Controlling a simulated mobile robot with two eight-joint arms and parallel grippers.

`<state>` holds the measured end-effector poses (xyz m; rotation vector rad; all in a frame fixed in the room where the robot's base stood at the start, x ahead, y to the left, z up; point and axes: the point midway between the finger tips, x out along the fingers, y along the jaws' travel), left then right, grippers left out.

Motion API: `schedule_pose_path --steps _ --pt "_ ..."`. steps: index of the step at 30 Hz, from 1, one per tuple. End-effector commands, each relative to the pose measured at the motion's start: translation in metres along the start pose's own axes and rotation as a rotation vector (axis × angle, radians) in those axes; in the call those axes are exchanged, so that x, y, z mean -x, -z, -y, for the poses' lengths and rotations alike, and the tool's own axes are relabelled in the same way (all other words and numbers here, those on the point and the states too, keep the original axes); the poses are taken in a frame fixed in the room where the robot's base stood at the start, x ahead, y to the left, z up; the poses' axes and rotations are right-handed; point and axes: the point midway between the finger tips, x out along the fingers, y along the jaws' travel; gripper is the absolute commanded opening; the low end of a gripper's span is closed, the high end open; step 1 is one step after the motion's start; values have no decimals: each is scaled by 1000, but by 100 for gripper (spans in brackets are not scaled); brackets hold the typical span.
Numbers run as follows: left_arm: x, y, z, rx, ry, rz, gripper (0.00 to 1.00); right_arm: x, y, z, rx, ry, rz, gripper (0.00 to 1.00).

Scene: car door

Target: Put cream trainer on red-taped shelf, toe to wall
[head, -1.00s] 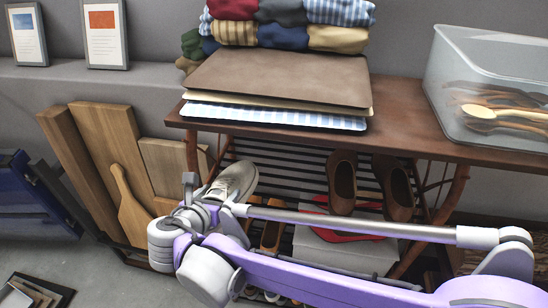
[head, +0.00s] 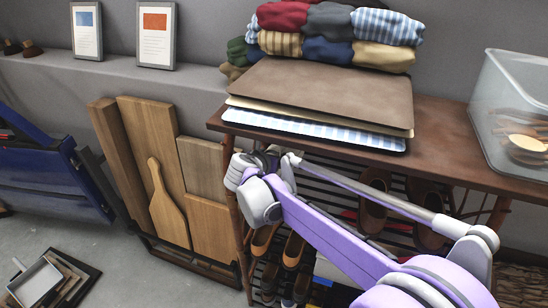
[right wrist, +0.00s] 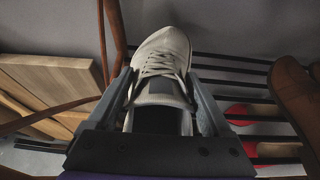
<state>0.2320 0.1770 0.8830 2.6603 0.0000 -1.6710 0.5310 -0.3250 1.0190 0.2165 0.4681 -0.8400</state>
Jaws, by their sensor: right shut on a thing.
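The cream trainer (right wrist: 162,52) is between the fingers of my right gripper (right wrist: 161,95) in the right wrist view. Its laces face up and its toe points away from the gripper toward the grey wall. The dark slatted upper shelf (right wrist: 232,72) lies beside and beyond it; whether the sole touches the slats cannot be told. In the head view my right gripper (head: 264,162) is under the tabletop's left front edge, and the trainer is hidden there. My left gripper is out of view.
A rack post (right wrist: 114,38) is close left of the trainer. Wooden boards (head: 150,150) lean left of the rack. The tabletop (head: 450,160) overhangs the shelves.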

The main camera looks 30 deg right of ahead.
Motion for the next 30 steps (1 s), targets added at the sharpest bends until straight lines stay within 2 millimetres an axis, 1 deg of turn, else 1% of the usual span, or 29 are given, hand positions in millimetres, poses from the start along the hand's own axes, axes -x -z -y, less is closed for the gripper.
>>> schedule_pose_path --steps 1,3,4,9,10,12,13,20,23,26,29,30 --pt "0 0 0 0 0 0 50 -7 1 0 -1 2 1 7" --pt "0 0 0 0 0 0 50 -9 10 0 0 0 0 7" --pt "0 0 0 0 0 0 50 -10 11 0 0 0 0 7" --pt "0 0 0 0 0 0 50 -10 12 0 1 0 0 7" --pt "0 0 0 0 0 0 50 -10 12 0 0 0 -1 86" --pt "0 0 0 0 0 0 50 -10 12 0 0 0 0 99" --pt "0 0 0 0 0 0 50 -10 12 0 0 0 0 100" --pt "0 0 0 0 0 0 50 -9 12 0 0 0 0 100" --pt "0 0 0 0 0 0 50 -3 12 0 1 -1 0 100" --pt "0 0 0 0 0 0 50 12 12 -1 3 -3 0 100" --pt "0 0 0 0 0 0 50 33 12 -1 3 -5 0 100" --pt "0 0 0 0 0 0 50 43 12 -1 3 -4 -1 100"
